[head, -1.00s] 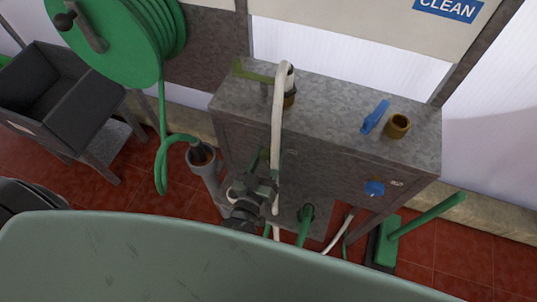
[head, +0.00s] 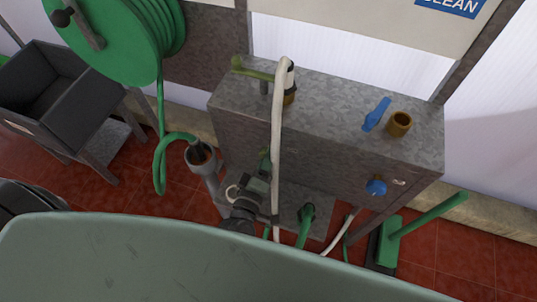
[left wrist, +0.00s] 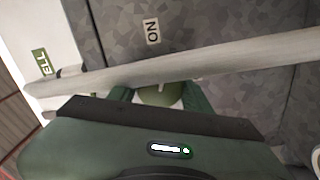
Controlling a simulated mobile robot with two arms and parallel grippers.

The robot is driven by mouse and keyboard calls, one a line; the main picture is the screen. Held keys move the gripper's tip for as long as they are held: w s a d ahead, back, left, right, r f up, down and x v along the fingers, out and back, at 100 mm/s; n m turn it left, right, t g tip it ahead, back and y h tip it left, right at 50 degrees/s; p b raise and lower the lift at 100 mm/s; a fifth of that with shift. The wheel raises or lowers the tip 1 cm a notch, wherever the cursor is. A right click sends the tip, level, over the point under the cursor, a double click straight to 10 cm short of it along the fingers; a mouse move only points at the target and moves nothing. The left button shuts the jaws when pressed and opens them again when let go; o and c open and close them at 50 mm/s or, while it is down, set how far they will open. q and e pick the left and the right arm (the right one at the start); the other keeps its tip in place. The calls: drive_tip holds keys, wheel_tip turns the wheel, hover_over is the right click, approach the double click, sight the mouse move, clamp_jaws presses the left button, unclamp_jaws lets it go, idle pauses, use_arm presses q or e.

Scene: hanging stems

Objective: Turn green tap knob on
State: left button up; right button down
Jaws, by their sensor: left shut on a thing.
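The green tap knob (left wrist: 158,94) shows in the left wrist view as a round olive-green piece with a pale mark, on the front of the grey metal cabinet. My left gripper (left wrist: 158,98) is shut on it, with one green finger on each side. The pale hose crosses in front and hides part of the knob and fingers. In the head view my left gripper (head: 262,172) is low against the cabinet's front, beside the hose, and largely covers the knob. An "ON" label (left wrist: 152,31) sits above the knob in the wrist view. My right gripper is not in view.
The pale hose (head: 278,140) hangs from the cabinet top (head: 325,98), near an olive lever (head: 252,71). A blue lever (head: 376,115) and a blue knob (head: 376,187) are to the right. A green hose reel (head: 105,40), a grey sink (head: 60,90) and a green broom (head: 390,240) stand around.

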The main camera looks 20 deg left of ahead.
use_arm(q)
drive_tip(key=shift+n+b, duration=0.45)
drive_tip(key=shift+n, duration=1.45)
drive_tip(key=o, duration=1.4)
drive_tip(key=shift+c, duration=0.2)
drive_tip(key=s+b, duration=0.1)
drive_tip(key=s, duration=0.7)
drive_tip(key=shift+a, duration=0.2)
